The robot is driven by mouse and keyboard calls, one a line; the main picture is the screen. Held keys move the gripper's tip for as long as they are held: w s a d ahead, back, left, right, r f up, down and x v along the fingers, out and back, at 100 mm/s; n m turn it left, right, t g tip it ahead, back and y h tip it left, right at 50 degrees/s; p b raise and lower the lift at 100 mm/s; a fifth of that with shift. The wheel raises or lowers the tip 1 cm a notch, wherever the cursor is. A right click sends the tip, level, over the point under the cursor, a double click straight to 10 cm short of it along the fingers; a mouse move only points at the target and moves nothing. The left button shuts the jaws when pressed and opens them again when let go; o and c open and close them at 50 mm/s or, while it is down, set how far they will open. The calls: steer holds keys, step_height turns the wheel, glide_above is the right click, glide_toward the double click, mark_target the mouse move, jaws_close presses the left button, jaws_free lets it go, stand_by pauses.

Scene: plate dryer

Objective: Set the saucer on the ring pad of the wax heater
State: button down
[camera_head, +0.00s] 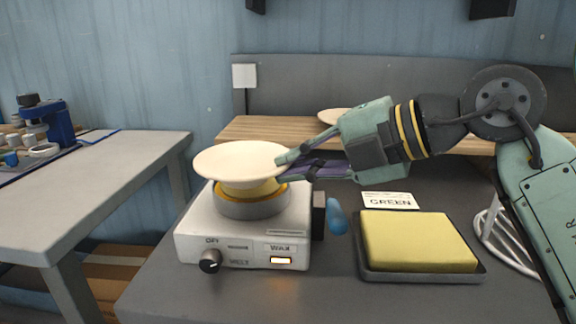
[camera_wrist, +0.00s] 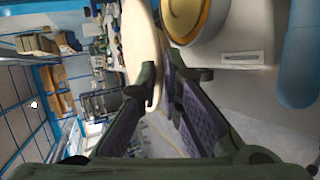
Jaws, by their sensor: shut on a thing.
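My gripper (camera_head: 284,166) is shut on the right rim of a cream-white saucer (camera_head: 232,160). The saucer lies nearly level over the wax heater (camera_head: 190,235), a white box with a knob, a lit window and a WAX label. Its grey ring pad (camera_head: 252,207) with a yellow rim and yellow middle is right below, partly hidden by the saucer. In the wrist view the saucer (camera_wrist: 140,45) shows edge-on between my fingers (camera_wrist: 163,90), close to the ring pad (camera_wrist: 205,18). I cannot tell whether they touch.
A yellow block (camera_head: 415,242) lies in a black tray (camera_head: 372,272) right of the heater, behind it a GREEN card (camera_head: 390,200). A blue handle (camera_head: 337,217) juts beside the heater. Another plate (camera_head: 330,115) sits on the wooden shelf (camera_head: 260,130). A white wire rack (camera_head: 500,240) is at right.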

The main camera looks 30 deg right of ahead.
steer(key=shift+w+d+f+p, duration=0.2)
steer(key=shift+w+d+f, duration=0.45)
steer(key=shift+w, duration=0.5)
steer(key=shift+w+d+f+p, duration=0.15)
steer(key=shift+w+d+f, duration=0.35)
steer(key=shift+w+f, duration=0.5)
steer(key=shift+w+d+f+p, duration=0.2)
steer(key=shift+w+d+f, duration=0.4)
steer(key=shift+w, duration=0.65)
steer(key=c, duration=1.8)
jaws_free()
steer(key=shift+o, duration=0.2)
steer(key=shift+r, duration=0.1)
steer(key=shift+s+r, duration=0.1)
steer(key=shift+r, duration=0.05)
steer(key=v, duration=1.1)
steer(key=shift+s+d+b, duration=0.15)
steer(key=shift+s+b, duration=0.2)
steer(key=shift+r, duration=0.1)
